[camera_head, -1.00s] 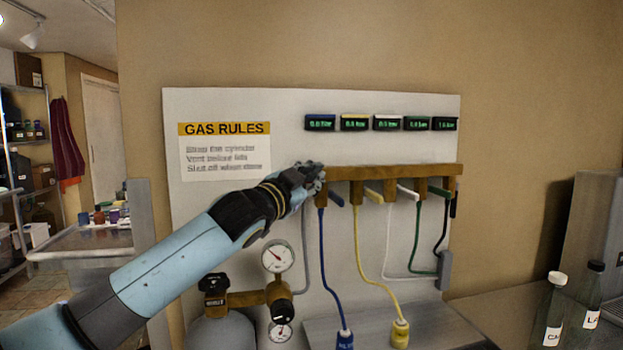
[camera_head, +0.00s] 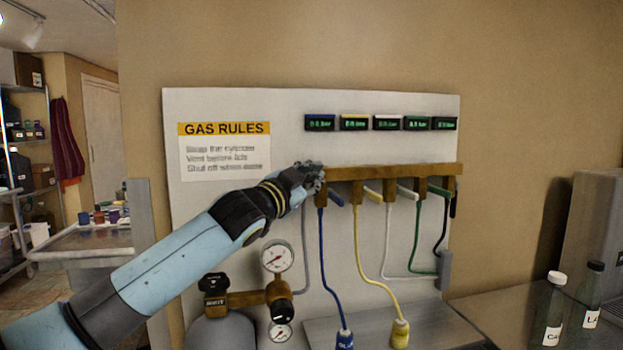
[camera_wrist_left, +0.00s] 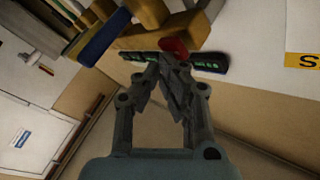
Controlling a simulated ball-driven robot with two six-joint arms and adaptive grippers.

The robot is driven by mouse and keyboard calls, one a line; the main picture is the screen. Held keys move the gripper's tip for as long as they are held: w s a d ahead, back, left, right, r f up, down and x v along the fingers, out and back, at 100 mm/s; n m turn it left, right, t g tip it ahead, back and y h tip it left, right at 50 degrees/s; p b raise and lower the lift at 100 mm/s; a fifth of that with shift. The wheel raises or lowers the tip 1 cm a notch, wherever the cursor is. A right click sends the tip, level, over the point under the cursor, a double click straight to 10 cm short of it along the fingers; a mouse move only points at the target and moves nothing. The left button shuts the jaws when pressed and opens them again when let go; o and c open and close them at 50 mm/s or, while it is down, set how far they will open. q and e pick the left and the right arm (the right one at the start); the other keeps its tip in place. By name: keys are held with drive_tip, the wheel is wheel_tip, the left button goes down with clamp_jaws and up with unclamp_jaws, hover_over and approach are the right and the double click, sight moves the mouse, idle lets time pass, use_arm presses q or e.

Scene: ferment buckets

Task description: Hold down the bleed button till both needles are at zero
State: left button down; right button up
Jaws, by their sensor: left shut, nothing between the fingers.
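The red bleed button (camera_wrist_left: 172,46) shows in the left wrist view at the end of the brass manifold (camera_head: 400,170). My left gripper (camera_head: 316,176) is shut and empty at the manifold's left end. In the left wrist view its fingertips (camera_wrist_left: 172,62) meet at the button and appear to touch it; how far it is pressed is hidden. The upper gauge (camera_head: 278,257) has its red needle toward the lower left. The lower gauge (camera_head: 280,331) has a small needle, also apparently toward the lower left. In the head view my gripper hides the button. My right gripper is not in view.
The brass regulator (camera_head: 245,298) and cylinder (camera_head: 220,331) stand below my left arm. Blue (camera_head: 323,255) and yellow (camera_head: 358,255) hoses hang from the manifold. Several green-lit displays (camera_head: 387,123) sit above it. Bottles (camera_head: 550,310) stand at the right.

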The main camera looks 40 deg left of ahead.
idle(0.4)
use_arm(q)
drive_tip(key=shift+s+d, duration=0.65)
drive_tip(key=shift+d, duration=0.1)
drive_tip(key=s+d+p, duration=0.1)
drive_tip(key=s+d, duration=0.2)
drive_tip(key=shift+s+d, duration=0.1)
drive_tip(key=shift+d, duration=0.3)
